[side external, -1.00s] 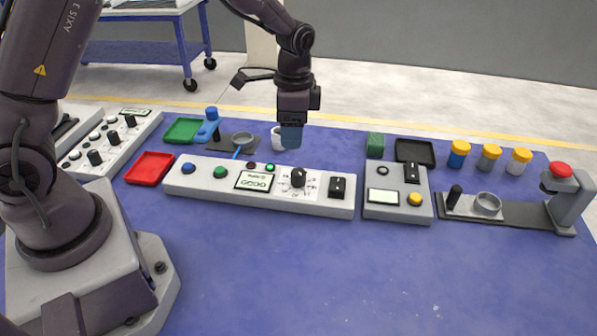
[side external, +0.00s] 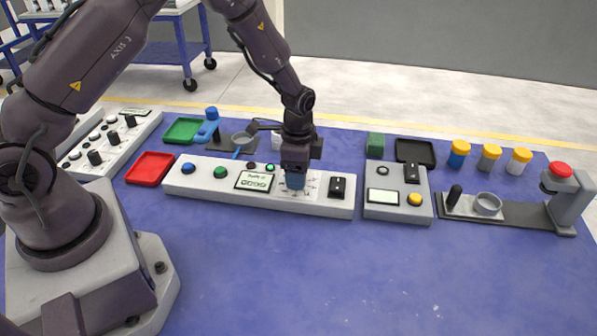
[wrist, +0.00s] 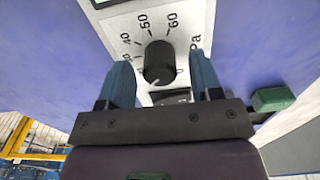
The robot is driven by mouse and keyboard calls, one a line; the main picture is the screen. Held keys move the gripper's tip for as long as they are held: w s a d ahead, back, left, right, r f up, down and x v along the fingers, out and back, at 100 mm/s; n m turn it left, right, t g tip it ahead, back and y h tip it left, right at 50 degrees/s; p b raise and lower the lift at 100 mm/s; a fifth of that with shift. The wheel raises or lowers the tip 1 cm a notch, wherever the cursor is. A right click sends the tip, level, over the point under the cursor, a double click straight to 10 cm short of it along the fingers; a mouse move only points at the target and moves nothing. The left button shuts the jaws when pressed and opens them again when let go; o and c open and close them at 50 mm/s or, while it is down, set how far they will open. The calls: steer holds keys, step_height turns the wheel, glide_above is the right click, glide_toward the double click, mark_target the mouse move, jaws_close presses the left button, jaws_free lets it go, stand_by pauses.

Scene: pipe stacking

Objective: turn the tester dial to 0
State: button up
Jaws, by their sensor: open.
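The tester dial (wrist: 158,60) is a black round knob on a white scale plate in the wrist view. The numbers 40, 50 and 60 and the letters "Pa" are readable around it; the rest of the scale is partly hidden. A pale mark shows at the knob's lower edge. My gripper (wrist: 160,68) is open, with one blue finger on each side of the knob; I cannot tell whether they touch it.
A black switch (side external: 337,187) stands just right of my gripper on the panel, and a small display (side external: 255,181) is to its left. A second grey box (side external: 398,205) with a yellow button is farther right. The blue table's front is clear.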

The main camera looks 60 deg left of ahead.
steer(key=shift+f, duration=0.35)
steer(key=c, duration=0.9)
